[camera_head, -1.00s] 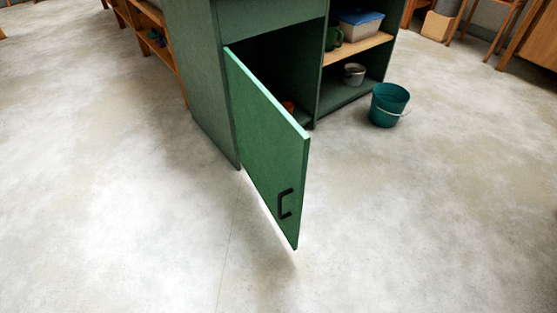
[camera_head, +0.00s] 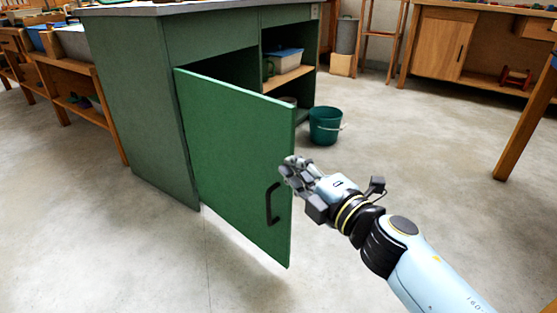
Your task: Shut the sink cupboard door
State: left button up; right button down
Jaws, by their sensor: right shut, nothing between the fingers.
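The green sink cupboard door (camera_head: 235,155) stands open, swung out from its left edge on the green cupboard (camera_head: 135,100). Its black handle (camera_head: 272,203) is near the free right edge. My right gripper (camera_head: 287,167) is shut and empty. It is in front of the door's free edge in the picture, above and to the right of the handle. I cannot tell whether it touches the door. The door hides most of the cupboard's inside. My left gripper is not in view.
A teal bucket (camera_head: 325,126) stands on the floor behind the door's free edge, by the open shelves (camera_head: 288,78). A wooden rack (camera_head: 75,95) stands at the left. A table leg (camera_head: 525,135) is at the right. The floor in front is clear.

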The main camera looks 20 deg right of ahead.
aim_at(280, 138)
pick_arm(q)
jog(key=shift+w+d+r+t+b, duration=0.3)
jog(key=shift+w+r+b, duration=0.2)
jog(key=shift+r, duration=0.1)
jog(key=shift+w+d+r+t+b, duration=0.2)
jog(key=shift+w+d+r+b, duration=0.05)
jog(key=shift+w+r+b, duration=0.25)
pick_arm(e)
jog(key=shift+w+d, duration=0.15)
jog(key=shift+w, duration=1.8)
jog(key=shift+w+d, duration=0.15)
jog(key=shift+w, duration=1.75)
jog(key=shift+w+d, duration=0.15)
jog(key=shift+w, duration=1.8)
